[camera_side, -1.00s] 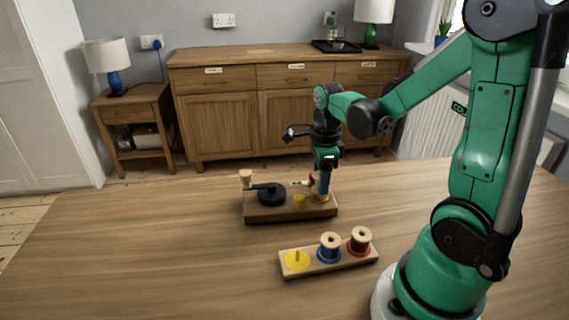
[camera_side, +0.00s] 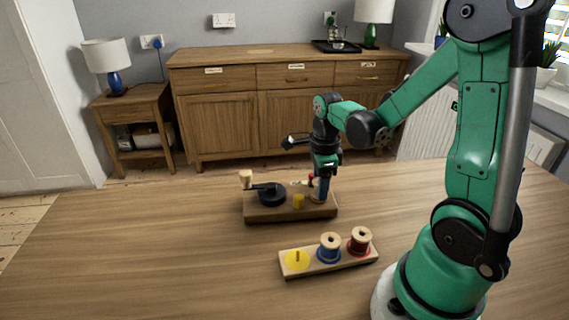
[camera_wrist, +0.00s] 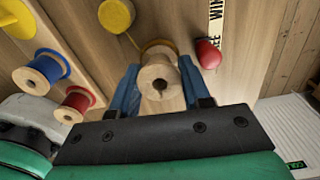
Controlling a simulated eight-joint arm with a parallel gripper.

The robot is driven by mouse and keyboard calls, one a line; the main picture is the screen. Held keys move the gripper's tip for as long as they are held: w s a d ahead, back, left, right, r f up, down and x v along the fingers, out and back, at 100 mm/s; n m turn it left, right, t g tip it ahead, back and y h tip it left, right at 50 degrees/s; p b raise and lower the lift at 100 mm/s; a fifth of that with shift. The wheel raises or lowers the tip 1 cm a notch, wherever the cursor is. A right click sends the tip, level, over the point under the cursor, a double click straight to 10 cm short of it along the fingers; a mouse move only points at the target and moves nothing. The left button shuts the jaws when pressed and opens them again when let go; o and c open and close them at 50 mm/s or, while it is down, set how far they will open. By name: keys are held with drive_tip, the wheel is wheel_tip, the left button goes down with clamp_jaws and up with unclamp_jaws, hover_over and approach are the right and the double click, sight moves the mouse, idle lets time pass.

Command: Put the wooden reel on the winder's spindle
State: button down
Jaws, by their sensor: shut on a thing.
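The wooden reel (camera_wrist: 158,88) is upright between the blue fingers of my gripper (camera_wrist: 157,92), which is shut on it. In the wrist view its pale top and dark centre hole face the camera, and a yellowish rim shows at its lower end. In the side view my gripper (camera_side: 320,192) is low over the right end of the winder (camera_side: 285,213), and its fingers mostly hide the reel. The spindle is hidden, so I cannot tell whether it is inside the reel.
The winder carries a black wheel (camera_side: 271,195), a wooden crank knob (camera_side: 246,179), a yellow cylinder (camera_side: 298,202) and a red knob (camera_wrist: 208,53). In front, a rack (camera_side: 322,264) holds a blue reel (camera_side: 329,247), a red reel (camera_side: 360,241) and an empty yellow place (camera_side: 297,259).

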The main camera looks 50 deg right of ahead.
drive_tip(key=shift+c, duration=1.6)
unclamp_jaws()
drive_tip(key=shift+r, duration=0.1)
drive_tip(key=shift+r, duration=3.45)
drive_tip(key=a+r+n+t, duration=0.1)
drive_tip(key=a+n+t, duration=0.2)
drive_tip(key=n, duration=1)
drive_tip(key=w+a+r+n+t, duration=0.1)
drive_tip(key=a+n+t, duration=0.3)
drive_tip(key=a+n, duration=0.5)
drive_tip(key=n, duration=0.5)
drive_tip(key=shift+w+r, duration=0.15)
drive_tip(key=shift+r, duration=0.1)
